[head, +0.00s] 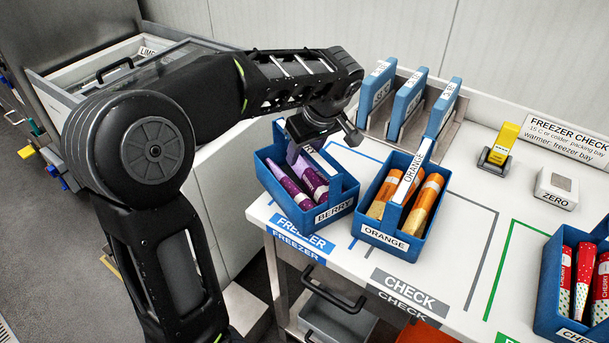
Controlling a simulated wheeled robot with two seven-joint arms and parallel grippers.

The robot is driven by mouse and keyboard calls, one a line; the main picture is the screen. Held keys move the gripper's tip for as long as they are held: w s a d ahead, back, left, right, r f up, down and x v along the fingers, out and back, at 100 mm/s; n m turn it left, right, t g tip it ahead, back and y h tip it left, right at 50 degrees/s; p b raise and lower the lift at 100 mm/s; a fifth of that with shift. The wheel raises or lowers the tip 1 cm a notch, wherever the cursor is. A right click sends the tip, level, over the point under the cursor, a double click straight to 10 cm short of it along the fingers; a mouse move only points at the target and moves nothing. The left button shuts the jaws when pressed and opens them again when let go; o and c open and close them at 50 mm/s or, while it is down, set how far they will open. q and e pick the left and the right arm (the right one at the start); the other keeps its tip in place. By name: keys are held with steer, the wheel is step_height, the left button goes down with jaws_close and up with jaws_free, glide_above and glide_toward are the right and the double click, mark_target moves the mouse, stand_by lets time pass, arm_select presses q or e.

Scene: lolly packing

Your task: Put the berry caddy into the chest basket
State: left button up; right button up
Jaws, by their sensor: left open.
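The berry caddy (338,211) is a blue open box labelled BERRY with purple lollies in it. It is at the left end of the white counter, by the blue FREEZER marking. My left gripper (322,143) is open at the top of its handle, which it partly hides. I cannot tell whether the fingers touch the handle. An open grey chest (58,90) stands at the upper left, with a white LIME label inside; my arm hides much of it, and its basket is hard to make out. My right gripper is out of view.
The orange caddy (388,238) stands close to the right of the berry caddy. A cherry caddy (550,290) is at the right edge. A rack with several blue plates (408,103) stands behind. A yellow device (502,140) and a ZERO block (556,188) sit further right.

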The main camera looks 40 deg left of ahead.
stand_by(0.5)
arm_select(q)
jaws_close()
steer(key=shift+r, duration=0.1)
stand_by(1.2)
